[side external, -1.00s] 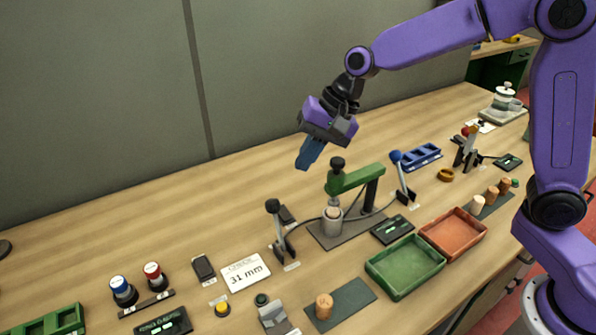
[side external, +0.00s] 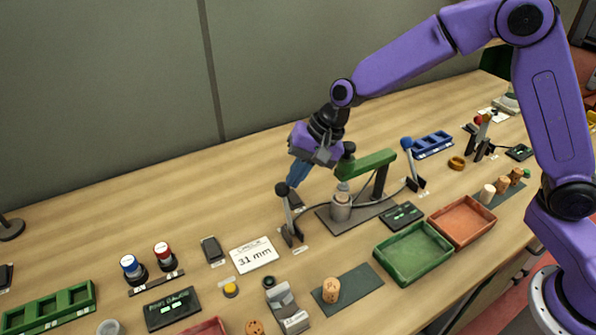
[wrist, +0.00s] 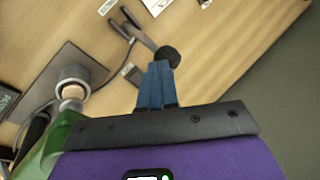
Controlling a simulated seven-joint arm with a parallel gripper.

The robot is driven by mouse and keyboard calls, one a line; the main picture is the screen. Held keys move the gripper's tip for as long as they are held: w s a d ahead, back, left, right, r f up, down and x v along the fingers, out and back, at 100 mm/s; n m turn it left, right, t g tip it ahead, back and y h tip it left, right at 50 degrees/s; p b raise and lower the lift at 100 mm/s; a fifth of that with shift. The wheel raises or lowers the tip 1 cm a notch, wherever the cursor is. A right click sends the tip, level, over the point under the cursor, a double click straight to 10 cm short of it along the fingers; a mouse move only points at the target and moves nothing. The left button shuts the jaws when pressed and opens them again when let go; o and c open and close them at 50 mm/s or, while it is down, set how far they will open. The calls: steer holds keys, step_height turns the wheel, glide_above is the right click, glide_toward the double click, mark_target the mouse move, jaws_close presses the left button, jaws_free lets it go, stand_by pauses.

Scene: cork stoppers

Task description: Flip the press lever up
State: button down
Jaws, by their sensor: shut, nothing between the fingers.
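A lever with a black knob (side external: 282,188) stands to the left of the green press (side external: 366,166), tilted slightly up from its base (side external: 291,235). A second lever with a blue knob (side external: 407,143) stands to the press's right. The labels are too small to read, so I cannot tell which is named the press lever. My gripper (side external: 293,182), with blue fingers, is shut and empty just above and beside the black knob. In the wrist view, the fingertips (wrist: 158,66) are right at the black knob (wrist: 167,56); I cannot tell whether they touch.
The press holds a cork in a grey cylinder (side external: 341,207). A "31 mm" card (side external: 254,255) lies left of the black-knobbed lever. A green tray (side external: 413,253) and an orange tray (side external: 462,221) sit at the right front.

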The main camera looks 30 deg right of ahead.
steer(key=shift+w+f, duration=0.3)
steer(key=shift+w, duration=0.65)
steer(key=shift+w+f, duration=0.3)
steer(key=shift+w, duration=0.6)
steer(key=shift+s, duration=0.1)
steer(key=w+v, duration=0.1)
steer(key=v, duration=0.9)
steer(key=s+d+n+g+h, duration=0.1)
steer(key=s+d+n, duration=0.3)
steer(key=s, duration=0.6)
steer(key=s+d+n+g+h, duration=0.1)
steer(key=s+n, duration=0.4)
steer(key=s, duration=0.4)
steer(key=s+d+f+n+h, duration=0.2)
steer(key=s+d+n, duration=0.6)
steer(key=s+d, duration=0.3)
steer(key=s, duration=0.4)
steer(key=shift+d+f+n, duration=0.3)
steer(key=shift+d+n, duration=0.05)
steer(key=shift+n, duration=0.05)
